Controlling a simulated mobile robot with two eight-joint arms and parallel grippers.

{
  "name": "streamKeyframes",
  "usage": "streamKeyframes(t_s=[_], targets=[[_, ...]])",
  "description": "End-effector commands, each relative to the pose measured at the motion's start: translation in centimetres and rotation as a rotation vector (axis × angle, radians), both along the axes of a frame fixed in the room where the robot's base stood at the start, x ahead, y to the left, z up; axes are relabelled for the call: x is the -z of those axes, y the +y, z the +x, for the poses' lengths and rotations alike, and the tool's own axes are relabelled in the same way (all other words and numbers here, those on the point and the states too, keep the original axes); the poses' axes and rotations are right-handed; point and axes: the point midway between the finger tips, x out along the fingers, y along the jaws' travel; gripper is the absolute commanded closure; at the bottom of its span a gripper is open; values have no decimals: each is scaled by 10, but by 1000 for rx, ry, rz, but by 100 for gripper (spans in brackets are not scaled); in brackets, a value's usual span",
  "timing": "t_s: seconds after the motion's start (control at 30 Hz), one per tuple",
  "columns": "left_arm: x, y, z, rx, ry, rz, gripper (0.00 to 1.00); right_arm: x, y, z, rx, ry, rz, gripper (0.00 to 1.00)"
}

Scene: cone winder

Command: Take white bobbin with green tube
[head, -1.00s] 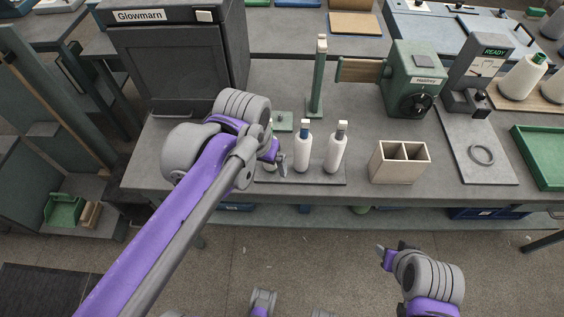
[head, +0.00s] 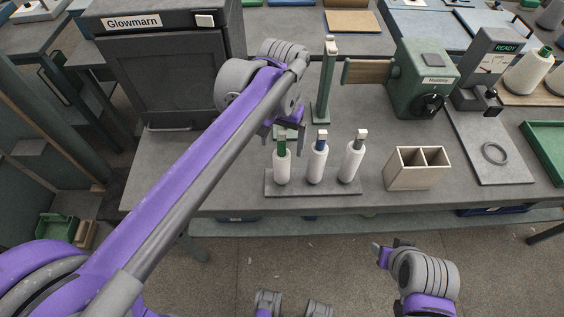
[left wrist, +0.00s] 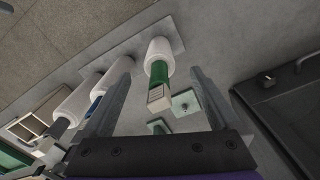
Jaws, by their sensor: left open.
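The white bobbin with green tube (head: 282,167) stands upright at the left end of a grey bobbin board (head: 312,190) on the bench. In the left wrist view its green tube (left wrist: 159,73) points toward the camera and appears between the two fingers. My left gripper (head: 284,143) is open and empty, at the top of this bobbin, with its fingers (left wrist: 160,69) to either side in the picture. White bobbins with a blue tube (head: 317,164) and a grey tube (head: 352,163) stand to its right. My right gripper (head: 381,252) is low in front of the bench, its jaws unclear.
A green post (head: 325,85) stands behind the bobbins. A divided wooden box (head: 416,178) is to their right, with a green winder machine (head: 422,90) behind it. The dark Glowmarn cabinet (head: 170,75) stands at the back left. Bare bench lies left of the board.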

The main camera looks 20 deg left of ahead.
Motion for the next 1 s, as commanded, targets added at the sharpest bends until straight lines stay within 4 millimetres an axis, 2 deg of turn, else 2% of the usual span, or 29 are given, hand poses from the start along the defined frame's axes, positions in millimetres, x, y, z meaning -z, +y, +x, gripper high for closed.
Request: streamKeyframes(t_s=[0.1, 0.23, 0.53, 0.9, 0.97, 1.0], targets=[[20, -1, -4, 1, 0, 0, 5, 1, 0, 0, 0, 1, 0, 50], [35, -1, -4, 0, 0, 0, 5, 3, 0, 0, 0, 1, 0, 50], [38, -1, -4, 0, -1, 0, 6, 3, 0, 0, 0, 1, 0, 50], [38, -1, -4, 0, -1, 0, 73, 3, 0, 0, 0, 1, 0, 50], [38, -1, -4, 0, -1, 0, 84, 3, 0, 0, 0, 1, 0, 50], [38, -1, -4, 0, -1, 0, 85, 3, 0, 0, 0, 1, 0, 50]])
